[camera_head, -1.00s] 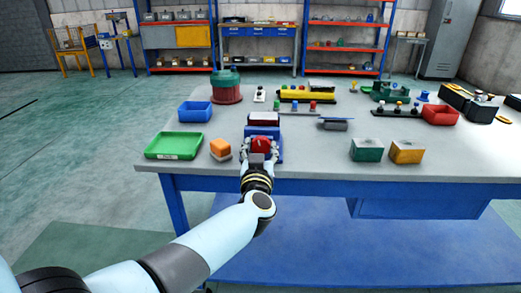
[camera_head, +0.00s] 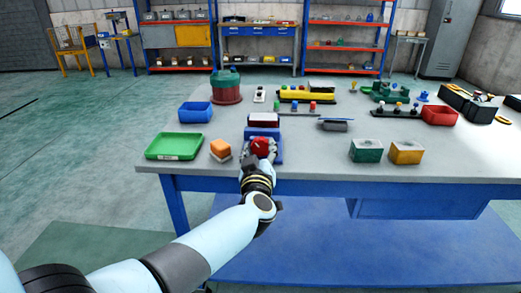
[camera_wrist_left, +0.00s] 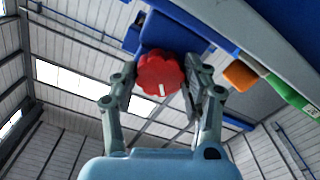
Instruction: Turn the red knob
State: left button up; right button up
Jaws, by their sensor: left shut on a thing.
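The red knob (camera_head: 262,146) sits on the front of a blue unit (camera_head: 264,132) near the table's front edge. In the left wrist view the knob (camera_wrist_left: 160,74) has a scalloped rim and a white mark pointing down in the picture. My left gripper (camera_head: 259,154) is at the knob, with a finger on either side of it. In the left wrist view the gripper (camera_wrist_left: 163,84) is shut on the knob. Part of the knob is hidden by the gripper in the head view. My right gripper is not in view.
Green (camera_head: 366,150) and yellow (camera_head: 406,152) boxes stand to the right. Bare tabletop (camera_head: 315,155) lies between the unit and these boxes.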

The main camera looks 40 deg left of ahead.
pick_arm(q)
jog(key=n, duration=0.5)
jog(key=shift+n, duration=0.3)
jog(key=n+b, duration=0.1)
jog(key=n, duration=0.3)
jog(key=shift+n, duration=0.4)
jog(key=shift+n+b, duration=0.35)
jog(key=shift+n, duration=0.35)
jog(key=o, duration=1.2)
jog(key=shift+c, duration=0.2)
jog(key=v, duration=1.2)
jog(key=shift+d, duration=0.1)
